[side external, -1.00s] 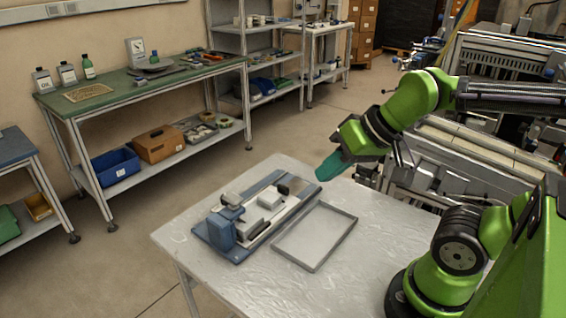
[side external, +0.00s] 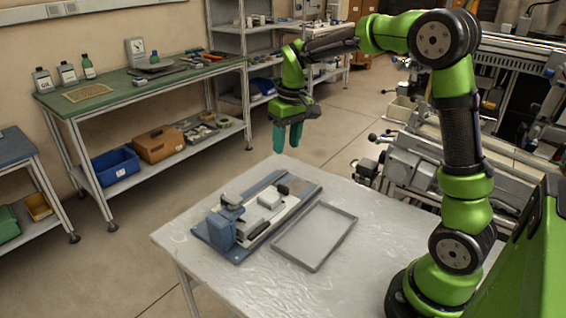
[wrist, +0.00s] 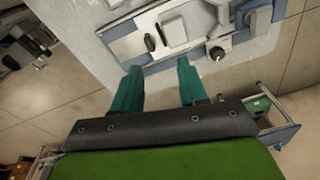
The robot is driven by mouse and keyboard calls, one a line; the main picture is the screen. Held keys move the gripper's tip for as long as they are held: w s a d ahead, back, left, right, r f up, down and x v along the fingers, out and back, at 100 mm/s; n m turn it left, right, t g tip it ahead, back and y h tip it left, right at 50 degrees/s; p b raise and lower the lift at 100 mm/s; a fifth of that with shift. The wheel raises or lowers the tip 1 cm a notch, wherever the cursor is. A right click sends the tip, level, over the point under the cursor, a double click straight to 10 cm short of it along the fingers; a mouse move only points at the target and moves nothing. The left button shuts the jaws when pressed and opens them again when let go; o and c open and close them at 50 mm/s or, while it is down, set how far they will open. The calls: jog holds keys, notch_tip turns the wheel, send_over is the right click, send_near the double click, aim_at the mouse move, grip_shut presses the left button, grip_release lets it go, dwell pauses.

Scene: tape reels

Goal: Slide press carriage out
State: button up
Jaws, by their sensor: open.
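The press (side external: 222,230) is a blue and grey device on a long blue base plate on the metal table. Its pale carriage (side external: 268,200) sits on the light rail at the middle of the base. My gripper (side external: 287,138) hangs above the table's far edge, fingers pointing down, apart from the press. In the wrist view my two teal fingers (wrist: 160,88) are spread with nothing between them.
An empty shallow grey tray (side external: 347,214) lies beside the press on the table (side external: 350,285). The table's front is clear. A green-topped bench (side external: 120,98) with bottles stands behind at left. Grey machinery (side external: 410,165) stands behind the table at right.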

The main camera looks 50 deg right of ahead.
aim_at(283, 186)
jog(key=w+d+n+g, duration=0.1)
jog(key=w+d+n, duration=0.1)
jog(key=w+d, duration=0.1)
notch_tip(283, 186, down, 16)
jog(key=shift+w+a+f, duration=0.1)
jog(key=shift+a, duration=0.05)
dwell(0.4)
grip_shut()
dwell(0.3)
